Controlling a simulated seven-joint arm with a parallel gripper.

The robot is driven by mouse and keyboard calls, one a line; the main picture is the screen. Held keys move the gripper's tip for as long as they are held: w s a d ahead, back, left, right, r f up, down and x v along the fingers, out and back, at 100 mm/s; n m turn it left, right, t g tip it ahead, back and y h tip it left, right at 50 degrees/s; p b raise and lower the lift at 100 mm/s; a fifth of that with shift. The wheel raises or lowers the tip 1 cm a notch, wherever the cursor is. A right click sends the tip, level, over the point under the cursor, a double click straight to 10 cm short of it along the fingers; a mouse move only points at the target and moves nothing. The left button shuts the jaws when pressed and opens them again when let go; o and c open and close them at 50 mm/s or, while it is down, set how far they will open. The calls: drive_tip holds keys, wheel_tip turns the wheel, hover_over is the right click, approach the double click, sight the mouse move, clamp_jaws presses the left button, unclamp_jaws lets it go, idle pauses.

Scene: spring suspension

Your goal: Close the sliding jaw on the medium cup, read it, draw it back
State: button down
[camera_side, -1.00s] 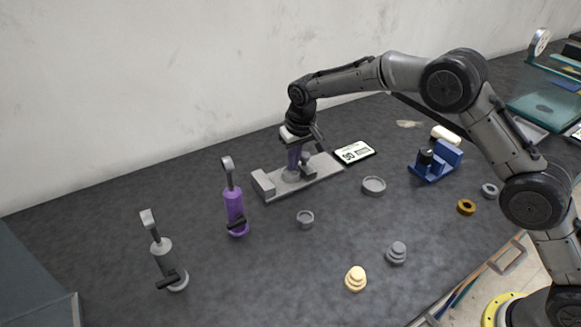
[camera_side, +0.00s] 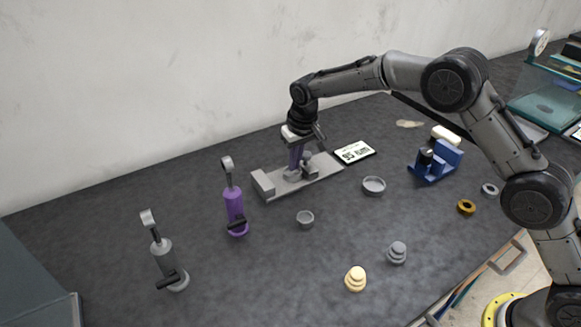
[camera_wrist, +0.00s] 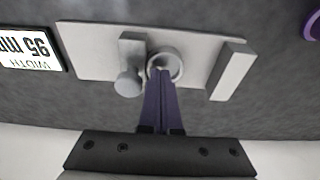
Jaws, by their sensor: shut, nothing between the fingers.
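The measuring gauge is a light grey base plate (camera_side: 322,176) with a fixed block jaw (camera_side: 263,184) at its left end. In the wrist view, the fixed jaw (camera_wrist: 232,71) stands at the right, with a gap between it and the medium cup (camera_wrist: 175,58). The sliding jaw (camera_wrist: 133,45), with its round knob (camera_wrist: 128,83), is left of the cup and close to it; I cannot tell if they touch. The display (camera_wrist: 30,47) reads about 95 mm.
A small cup (camera_side: 305,219) and a larger shallow cup (camera_side: 373,185) stand in front of the gauge. Purple (camera_side: 235,207) and grey (camera_side: 168,262) shock-like parts stand left. Stepped pieces (camera_side: 355,279) lie in front, a blue fixture (camera_side: 437,162) at right.

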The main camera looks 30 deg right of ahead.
drive_tip(key=shift+s+f, duration=0.25)
drive_tip(key=shift+f, duration=0.25)
drive_tip(key=shift+a, duration=0.25)
drive_tip(key=shift+a+r, duration=0.1)
drive_tip(key=shift+r, duration=0.1)
drive_tip(key=shift+w+r, duration=0.2)
drive_tip(key=shift+r, duration=3.5)
